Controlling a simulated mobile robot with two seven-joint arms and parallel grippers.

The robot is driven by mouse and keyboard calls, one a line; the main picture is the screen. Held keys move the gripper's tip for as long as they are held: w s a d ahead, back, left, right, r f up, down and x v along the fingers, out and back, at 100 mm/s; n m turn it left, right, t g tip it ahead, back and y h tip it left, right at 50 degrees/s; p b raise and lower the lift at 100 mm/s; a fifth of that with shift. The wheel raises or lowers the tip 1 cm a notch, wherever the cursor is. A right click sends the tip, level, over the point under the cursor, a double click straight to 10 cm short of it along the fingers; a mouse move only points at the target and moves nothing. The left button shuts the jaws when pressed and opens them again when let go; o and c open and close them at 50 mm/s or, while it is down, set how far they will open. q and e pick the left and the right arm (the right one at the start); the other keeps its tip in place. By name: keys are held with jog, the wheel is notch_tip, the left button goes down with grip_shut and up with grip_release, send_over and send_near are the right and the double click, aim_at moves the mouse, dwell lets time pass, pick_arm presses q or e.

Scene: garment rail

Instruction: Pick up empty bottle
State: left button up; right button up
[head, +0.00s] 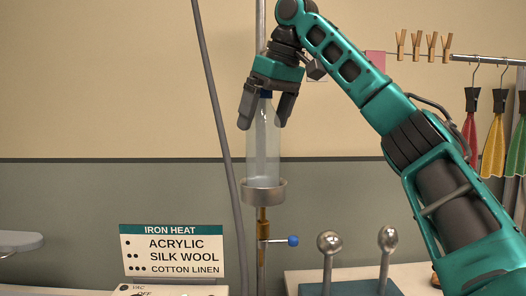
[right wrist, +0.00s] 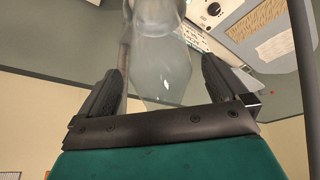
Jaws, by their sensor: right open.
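The clear, empty bottle (head: 263,150) stands upright in a round metal cup holder (head: 264,191) on a vertical pole in the head view. Its dark blue top shows between my right gripper's fingers. My right gripper (head: 265,112) points down over the bottle's upper part, one finger on each side. It is open. In the right wrist view the bottle (right wrist: 160,70) lies between the two spread fingers (right wrist: 160,92), with a gap visible on both sides. My left gripper is not in view.
A grey hose (head: 220,120) hangs just left of the bottle. A blue-handled valve (head: 292,240) sits below the holder. Two metal knobs on rods (head: 329,243) stand to the right. An iron heat sign (head: 172,250) is at lower left. Clips and garments (head: 494,145) hang at right.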

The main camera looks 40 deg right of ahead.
jog(key=c, duration=1.4)
jog(key=shift+r, duration=0.1)
